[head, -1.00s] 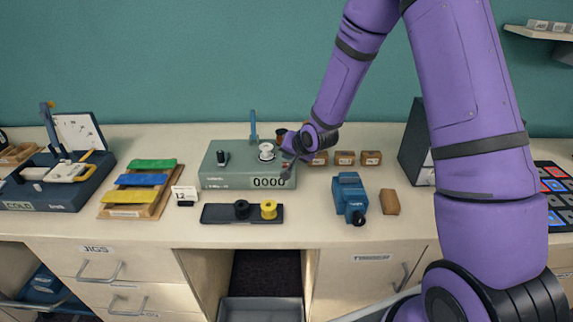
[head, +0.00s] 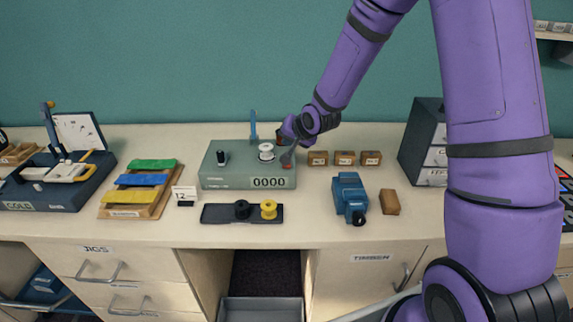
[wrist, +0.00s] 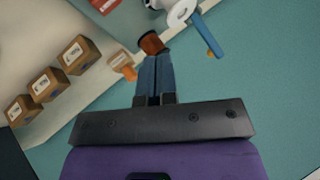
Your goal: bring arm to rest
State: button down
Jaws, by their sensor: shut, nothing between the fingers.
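My gripper (head: 289,159) is above the right end of the grey-green counter machine (head: 230,181), whose display reads 0000. In the wrist view my gripper (wrist: 151,62) has its fingers together with nothing between them. A dark brown round thing (wrist: 151,43) shows just past the fingertips, and I cannot tell how far below them it lies. A white spool (head: 266,151) and a black knob (head: 221,157) stand on top of the machine. A blue lever (head: 253,126) rises at its back.
Several small brown boxes (head: 345,158) stand right of the machine. A blue device (head: 349,196) and a brown block (head: 390,202) lie in front of them. A dark tray (head: 219,214) holds black and yellow spools. A drawer cabinet (head: 422,145) stands right, near my arm. Bare bench lies along the front.

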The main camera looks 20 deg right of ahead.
dwell(0.5)
jog(key=s+d+r+n+g+h, duration=0.1)
jog(key=s+d+r+h, duration=0.1)
jog(key=s+r, duration=0.6)
jog(key=s+d+r+n+g+h, duration=0.1)
jog(key=s+d+r+n, duration=0.15)
jog(key=s+r, duration=0.55)
jog(key=s+d+r+n, duration=0.1)
jog(key=s+r, duration=0.3)
jog(key=s, duration=0.6)
jog(key=s+r+n+g, duration=0.1)
jog(key=s+r, duration=0.4)
jog(key=s, duration=0.6)
jog(key=shift+s+d+r+g, duration=0.25)
jog(key=shift+d+g, duration=0.05)
jog(key=shift+d, duration=0.1)
jog(key=c, duration=1.8)
grip_release()
